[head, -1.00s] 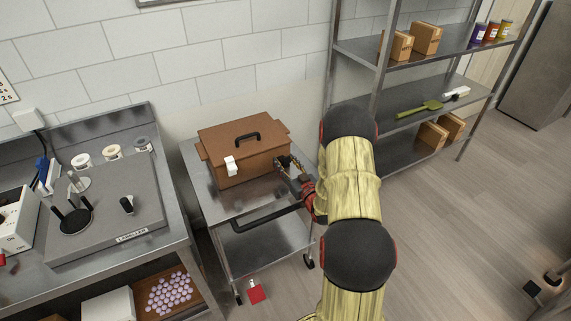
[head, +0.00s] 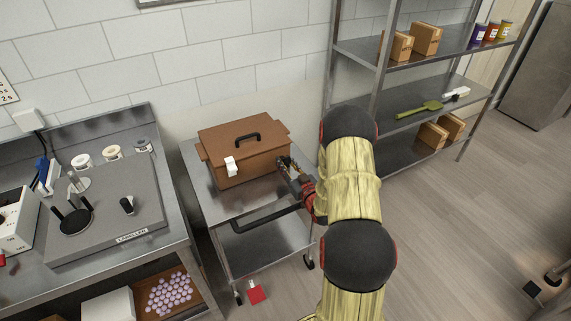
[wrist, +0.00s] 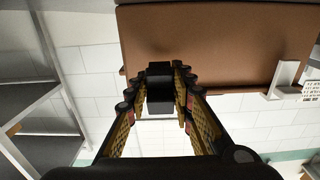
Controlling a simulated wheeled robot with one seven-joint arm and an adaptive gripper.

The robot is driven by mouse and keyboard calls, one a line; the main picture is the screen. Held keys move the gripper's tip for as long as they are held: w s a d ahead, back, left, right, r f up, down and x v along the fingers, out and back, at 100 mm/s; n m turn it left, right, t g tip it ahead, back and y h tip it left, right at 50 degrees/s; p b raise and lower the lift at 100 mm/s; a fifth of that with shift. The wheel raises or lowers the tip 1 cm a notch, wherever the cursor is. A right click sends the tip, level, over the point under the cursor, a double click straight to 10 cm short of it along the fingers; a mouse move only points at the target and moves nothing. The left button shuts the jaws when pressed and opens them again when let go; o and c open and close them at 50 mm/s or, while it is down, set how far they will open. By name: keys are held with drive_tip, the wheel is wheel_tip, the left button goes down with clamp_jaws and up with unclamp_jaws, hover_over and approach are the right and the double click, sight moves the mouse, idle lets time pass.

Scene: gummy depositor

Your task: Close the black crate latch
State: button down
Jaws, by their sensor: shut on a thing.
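A brown crate (head: 235,172) with a black lid handle (head: 247,139) stands on a steel cart. A white latch (head: 231,166) is on its front; it also shows at the right in the wrist view (wrist: 286,79). My gripper (head: 283,163) is at the crate's right front. In the wrist view, my gripper (wrist: 160,88) is shut on the black latch (wrist: 160,75), which sits between the fingertips against the brown crate wall (wrist: 225,45). In the head view the fingers hide the latch. I cannot tell whether it is fully closed.
The steel cart (head: 222,208) has bare top around the crate. A labeller bench (head: 105,245) stands at the left. A metal shelf (head: 385,120) with boxes stands at the back right. A red tag-like object (head: 256,294) is by the cart's base.

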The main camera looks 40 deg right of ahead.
drive_tip(key=shift+r, duration=0.15)
drive_tip(key=r+g+p, duration=0.1)
drive_tip(key=p, duration=0.2)
drive_tip(key=shift+w, duration=0.1)
drive_tip(key=g+p, duration=0.1)
drive_tip(key=p, duration=0.1)
drive_tip(key=r+g+y+p, duration=0.1)
drive_tip(key=p, duration=0.1)
drive_tip(key=shift+w+p, duration=0.2)
drive_tip(key=shift+p, duration=0.1)
drive_tip(key=g+p, duration=0.2)
drive_tip(key=p, duration=0.2)
drive_tip(key=w+r+g+p, duration=0.1)
drive_tip(key=g+p, duration=0.1)
drive_tip(key=p, duration=0.1)
drive_tip(key=shift+d+y+p, duration=0.15)
drive_tip(key=shift+y+p, duration=0.2)
drive_tip(key=shift+y, duration=0.05)
drive_tip(key=g+p, duration=0.1)
drive_tip(key=p, duration=0.3)
drive_tip(key=shift+w+r, duration=0.1)
drive_tip(key=shift+w, duration=0.05)
drive_tip(key=shift+w+d+g+y+p, duration=0.1)
drive_tip(key=shift+g+y+p, duration=0.2)
drive_tip(key=shift+g+p, duration=0.25)
drive_tip(key=c, duration=1.5)
unclamp_jaws()
drive_tip(key=shift+c, duration=0.2)
